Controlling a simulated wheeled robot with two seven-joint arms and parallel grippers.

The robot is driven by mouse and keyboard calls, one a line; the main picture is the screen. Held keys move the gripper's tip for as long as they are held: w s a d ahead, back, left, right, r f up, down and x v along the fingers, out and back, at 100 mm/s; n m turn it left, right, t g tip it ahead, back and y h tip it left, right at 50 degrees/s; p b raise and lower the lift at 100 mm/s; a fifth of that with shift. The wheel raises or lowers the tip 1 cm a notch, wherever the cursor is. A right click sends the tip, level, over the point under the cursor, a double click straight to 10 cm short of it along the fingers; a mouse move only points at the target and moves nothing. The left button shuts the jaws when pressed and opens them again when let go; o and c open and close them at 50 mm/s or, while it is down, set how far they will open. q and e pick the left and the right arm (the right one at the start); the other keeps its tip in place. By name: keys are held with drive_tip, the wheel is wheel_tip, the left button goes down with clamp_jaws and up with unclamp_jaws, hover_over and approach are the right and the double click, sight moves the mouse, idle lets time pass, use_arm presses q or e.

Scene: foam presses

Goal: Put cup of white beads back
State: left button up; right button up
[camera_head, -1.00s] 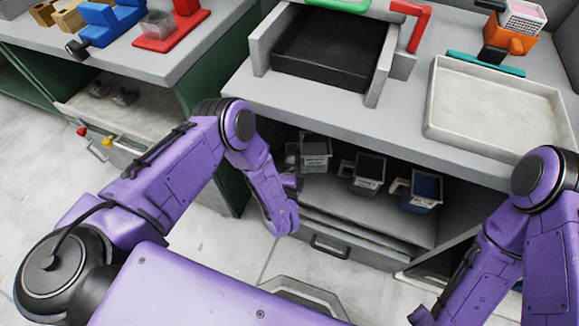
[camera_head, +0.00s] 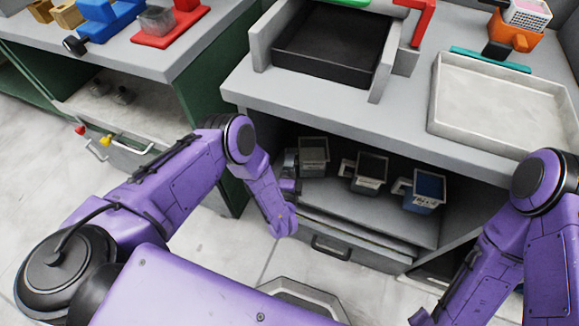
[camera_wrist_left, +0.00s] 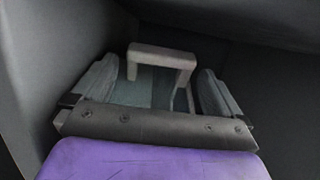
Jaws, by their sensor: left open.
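A grey square cup (camera_head: 313,150) with dull greyish contents is leftmost on the shelf under the right-hand counter; whether these are white beads is unclear. My left gripper (camera_head: 289,172) is at its left side, by the handle, partly hidden. In the left wrist view the open gripper (camera_wrist_left: 157,88) has a finger on each side of a grey handle (camera_wrist_left: 163,54), apart from it as far as I can tell. My right gripper is outside the views.
A dark-filled cup (camera_head: 370,172) and a blue-filled cup (camera_head: 427,187) stand farther right on the same shelf (camera_head: 365,222). The counter overhangs them. A black tray (camera_head: 330,50) and a pale tray (camera_head: 500,100) are on top.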

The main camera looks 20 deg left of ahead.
use_arm(q)
drive_tip(key=p+v, duration=0.4)
drive_tip(key=v, duration=0.8)
drive_tip(key=shift+r, duration=0.15)
